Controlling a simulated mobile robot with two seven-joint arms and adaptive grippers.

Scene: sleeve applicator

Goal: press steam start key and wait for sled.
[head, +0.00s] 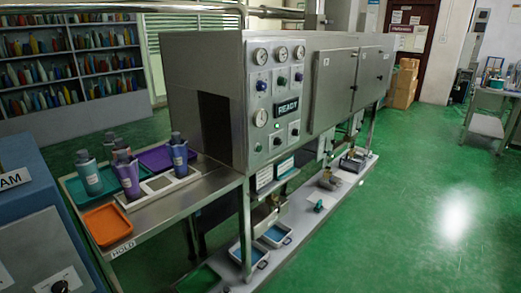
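A steel tunnel machine (207,62) stands in the middle with a dark opening at its left end. Its control panel (265,100) carries round gauges, several knobs or keys and a dark display (288,107) that seems to read READY. I cannot tell which control is the steam start key. A pale plate with square openings (160,183), possibly the sled, lies on the side table before the opening; a purple bottle (180,155) stands at its far end and another purple bottle (127,176) at its near end. Neither of my grippers is in view.
The steel side table (175,205) holds a teal tray (75,190), a purple tray (152,158) and an orange tray (106,224) by a HOLD label. A blue cabinet (30,225) stands at the left. The green floor (400,220) at right is clear.

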